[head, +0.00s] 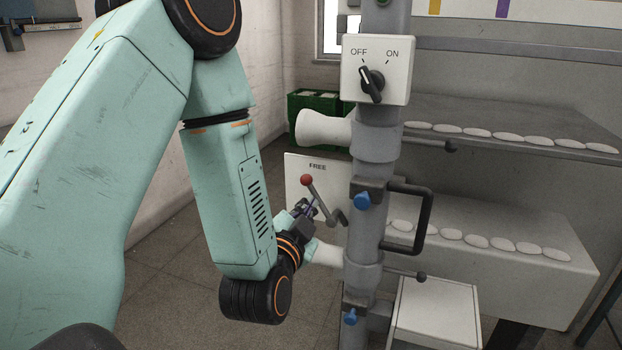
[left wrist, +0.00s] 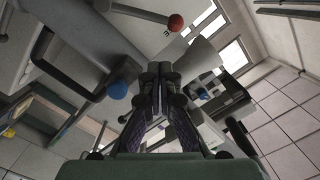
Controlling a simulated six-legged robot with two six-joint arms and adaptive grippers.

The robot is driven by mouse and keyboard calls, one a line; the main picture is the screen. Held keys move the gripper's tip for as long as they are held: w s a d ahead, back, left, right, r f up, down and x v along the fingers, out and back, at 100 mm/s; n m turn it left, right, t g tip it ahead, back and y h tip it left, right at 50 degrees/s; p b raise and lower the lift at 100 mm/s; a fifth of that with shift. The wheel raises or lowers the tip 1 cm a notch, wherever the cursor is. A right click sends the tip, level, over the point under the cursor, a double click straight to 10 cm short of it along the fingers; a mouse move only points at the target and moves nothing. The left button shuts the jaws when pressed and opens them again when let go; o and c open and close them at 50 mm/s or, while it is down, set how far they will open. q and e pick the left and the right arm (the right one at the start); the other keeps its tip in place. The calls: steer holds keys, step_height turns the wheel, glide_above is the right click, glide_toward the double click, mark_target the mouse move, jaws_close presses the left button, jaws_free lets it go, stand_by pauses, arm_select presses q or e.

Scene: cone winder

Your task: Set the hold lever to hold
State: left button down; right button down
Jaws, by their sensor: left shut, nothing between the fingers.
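The hold lever (head: 319,200) is a grey rod with a red ball knob (head: 306,180), on a pale plate (head: 297,167) behind the grey column. The knob sits at the upper left, just below the word FREE (head: 317,166). No HOLD marking shows; the column hides part of the plate. My left gripper (head: 308,207) is shut and empty, close below the knob and beside the rod; I cannot tell whether they touch. In the left wrist view the shut fingertips (left wrist: 160,70) lie below the red knob (left wrist: 176,22), apart from it in the picture. My right gripper is not in view.
The grey column (head: 372,225) carries an OFF/ON switch box (head: 376,70), blue knobs (head: 361,201) and a black handle (head: 430,220). White cones (head: 324,128) stick out left of it. A green crate (head: 318,106) stands behind. Floor (head: 180,260) shows clear at the left.

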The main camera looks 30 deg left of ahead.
mark_target(313, 193)
arm_select(q)
steer(key=w+a+m+p, duration=0.1)
steer(key=w, duration=0.1)
steer(key=w+a+f+p, duration=0.1)
steer(key=w, duration=0.2)
steer(key=w+a+m+p, duration=0.1)
steer(key=w, duration=0.2)
steer(key=shift+w+a+f+m+h, duration=0.2)
steer(key=shift+a+f+m+h, duration=0.1)
steer(key=shift+a, duration=0.05)
steer(key=shift+w+a+f, duration=0.1)
steer(key=shift+a+f, duration=0.35)
steer(key=shift+a, duration=0.05)
steer(key=shift+d+r, duration=0.1)
steer(key=shift+d, duration=0.05)
